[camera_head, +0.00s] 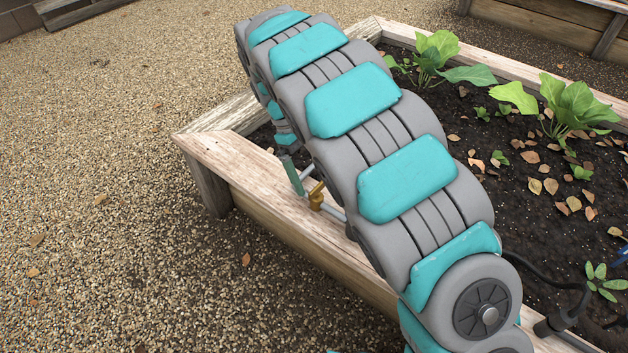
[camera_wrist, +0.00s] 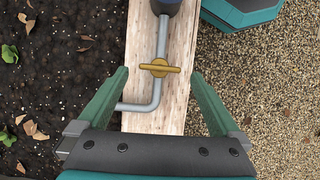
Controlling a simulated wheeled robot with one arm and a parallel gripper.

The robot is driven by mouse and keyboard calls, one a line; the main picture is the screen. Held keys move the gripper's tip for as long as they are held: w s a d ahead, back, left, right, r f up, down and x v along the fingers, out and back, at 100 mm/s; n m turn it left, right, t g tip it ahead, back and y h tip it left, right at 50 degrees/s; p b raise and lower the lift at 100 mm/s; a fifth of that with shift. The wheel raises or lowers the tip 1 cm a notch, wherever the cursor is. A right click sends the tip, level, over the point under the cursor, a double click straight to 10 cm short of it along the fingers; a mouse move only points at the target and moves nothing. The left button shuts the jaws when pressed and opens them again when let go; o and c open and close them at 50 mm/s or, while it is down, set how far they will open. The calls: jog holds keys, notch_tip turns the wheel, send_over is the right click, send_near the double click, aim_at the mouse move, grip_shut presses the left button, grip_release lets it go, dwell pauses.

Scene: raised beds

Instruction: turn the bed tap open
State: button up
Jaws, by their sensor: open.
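The bed tap is a small brass valve with a flat lever on a grey pipe along the bed's wooden rim. In the wrist view its lever (camera_wrist: 160,68) lies crosswise to the pipe (camera_wrist: 162,38). In the head view the brass tap (camera_head: 317,195) shows beside my arm. My gripper (camera_wrist: 160,75) is open and empty, with one green finger on each side of the tap and gaps between. I cannot tell the height between fingertips and tap. In the head view a green finger (camera_head: 292,175) shows just left of the tap; the rest is largely hidden by my arm.
The wooden rim (camera_head: 240,165) borders dark soil (camera_head: 500,190) with leafy plants (camera_head: 570,105) and dry leaves. A black hose (camera_head: 545,280) lies at the lower right. Open gravel (camera_head: 120,200) lies left of the bed. Other beds stand at the back.

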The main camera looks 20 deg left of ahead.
jog(key=v, duration=0.4)
jog(key=shift+w+a+r, duration=0.1)
jog(key=shift+a+r, duration=0.05)
jog(key=shift+r, duration=0.2)
jog(key=s+d+r+m+y, duration=0.1)
jog(key=s+d+r+m, duration=0.15)
jog(key=d, duration=0.55)
jog(key=s+d+r+m, duration=0.2)
jog(key=d+m, duration=0.1)
jog(key=d, duration=0.4)
jog(key=s+d+r+m+y, duration=0.1)
jog(key=s+d+r+m, duration=0.15)
jog(key=d, duration=0.55)
jog(key=s+d+f+m, duration=0.1)
jog(key=s+d+m, duration=0.1)
jog(key=s, duration=0.5)
jog(key=s+d+f+m+y, duration=0.1)
jog(key=s+d+f, duration=0.1)
jog(key=s+d, duration=0.2)
jog(key=s+d+f+m+y, duration=0.1)
jog(key=s+d+f+m, duration=0.1)
jog(key=s, duration=0.8)
jog(key=shift+s+d+m, duration=0.25)
jog(key=shift+d+m, duration=0.05)
jog(key=shift+d, duration=0.25)
